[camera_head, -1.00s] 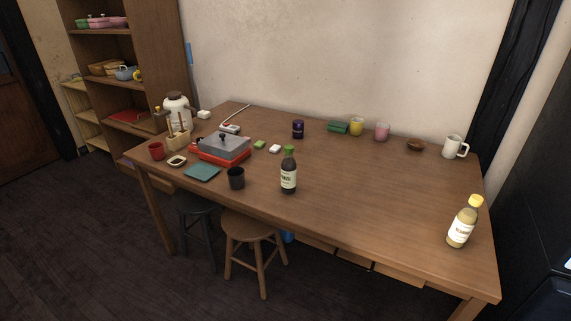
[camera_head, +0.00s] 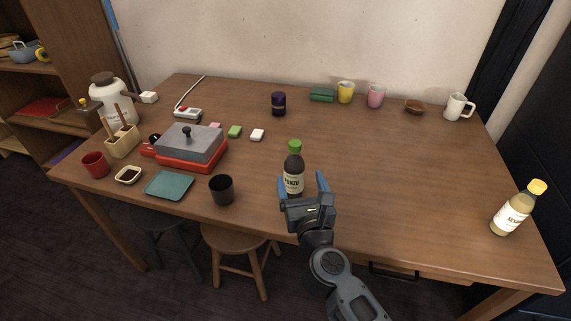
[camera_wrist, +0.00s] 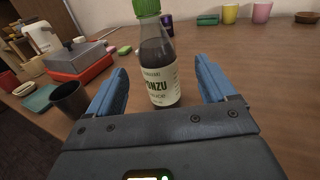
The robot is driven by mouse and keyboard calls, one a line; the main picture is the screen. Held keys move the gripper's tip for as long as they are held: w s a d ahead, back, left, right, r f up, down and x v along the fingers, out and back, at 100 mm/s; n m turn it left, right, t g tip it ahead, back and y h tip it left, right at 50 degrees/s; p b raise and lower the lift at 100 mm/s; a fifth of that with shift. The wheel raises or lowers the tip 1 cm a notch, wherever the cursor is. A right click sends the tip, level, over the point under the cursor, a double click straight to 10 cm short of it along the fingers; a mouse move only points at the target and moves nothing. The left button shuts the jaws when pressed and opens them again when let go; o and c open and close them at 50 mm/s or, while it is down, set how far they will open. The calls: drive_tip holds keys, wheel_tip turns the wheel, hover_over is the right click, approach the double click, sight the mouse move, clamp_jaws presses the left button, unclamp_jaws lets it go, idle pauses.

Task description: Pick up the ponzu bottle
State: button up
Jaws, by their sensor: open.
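The ponzu bottle (camera_head: 293,172) is dark with a green cap and a pale label. It stands upright on the wooden table (camera_head: 400,190), near the front edge. My gripper (camera_head: 304,188) is open at the front edge, with its blue fingers pointing towards the bottle. In the wrist view the bottle (camera_wrist: 158,62) stands between and just beyond the two fingertips of my gripper (camera_wrist: 162,82), and the word PONZU shows on its label. I see a gap on both sides of the bottle.
A black cup (camera_head: 221,190) stands left of the bottle, near a teal plate (camera_head: 169,185) and a red-based grill (camera_head: 190,148). A yellow-capped bottle (camera_head: 515,210) stands far right. Cups and a purple jar (camera_head: 278,104) stand at the back.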

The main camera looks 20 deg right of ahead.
sight(293, 163)
drive_tip(key=x, duration=0.2)
drive_tip(key=shift+w, duration=0.35)
drive_tip(key=shift+f+b+x, duration=0.15)
drive_tip(key=shift+x, duration=1.2)
drive_tip(key=shift+f+b+x, duration=0.15)
drive_tip(key=shift+x, duration=1.15)
drive_tip(key=shift+a, duration=0.1)
drive_tip(key=shift+c, duration=0.3)
drive_tip(key=c, duration=1.2)
